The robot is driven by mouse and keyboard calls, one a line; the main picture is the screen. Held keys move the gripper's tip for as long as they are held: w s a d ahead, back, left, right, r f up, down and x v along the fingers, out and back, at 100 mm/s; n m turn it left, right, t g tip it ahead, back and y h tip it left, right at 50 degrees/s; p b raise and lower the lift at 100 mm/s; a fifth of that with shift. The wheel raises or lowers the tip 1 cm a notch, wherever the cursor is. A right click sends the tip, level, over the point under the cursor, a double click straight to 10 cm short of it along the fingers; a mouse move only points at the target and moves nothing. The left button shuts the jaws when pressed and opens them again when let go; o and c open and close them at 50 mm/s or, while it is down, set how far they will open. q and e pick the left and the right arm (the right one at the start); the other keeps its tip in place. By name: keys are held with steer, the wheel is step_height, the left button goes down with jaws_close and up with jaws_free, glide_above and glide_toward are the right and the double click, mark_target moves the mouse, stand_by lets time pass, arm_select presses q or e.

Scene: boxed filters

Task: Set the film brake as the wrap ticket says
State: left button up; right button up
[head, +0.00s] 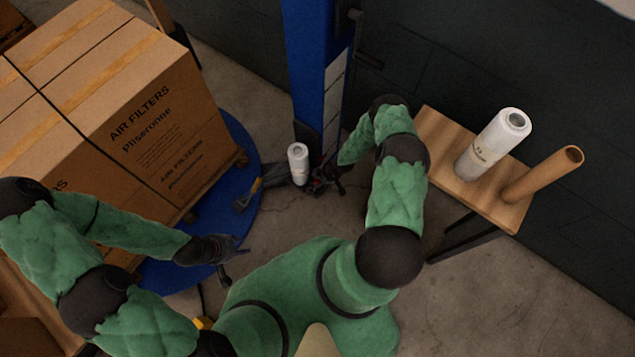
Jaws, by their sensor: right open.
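A white film roll (298,163) stands upright at the foot of the blue mast (315,70). A long pale strip (334,98) with unreadable marks is on the mast's side; I cannot tell if it is the wrap ticket. My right gripper (324,184) is open, close to the right of the roll's base, among small dark and red parts. I cannot make out the film brake there or tell whether the gripper touches anything. My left gripper (236,259) is open and empty, low over the edge of the blue turntable (244,140).
Strapped "AIR FILTERS" cartons (140,125) stand on a pallet on the turntable at left. A wooden bench (437,133) at right holds another film roll (493,145) and a brown cardboard tube (543,174).

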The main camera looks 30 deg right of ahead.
steer(key=shift+b+x, duration=0.4)
steer(key=shift+x, duration=0.85)
jaws_close()
steer(key=shift+s+a+r+m+p, duration=0.15)
steer(key=shift+m+p, duration=0.35)
steer(key=shift+p, duration=0.55)
steer(key=shift+a+m+p, duration=0.1)
steer(key=shift+m+p, duration=0.3)
steer(key=shift+p, duration=0.1)
jaws_free()
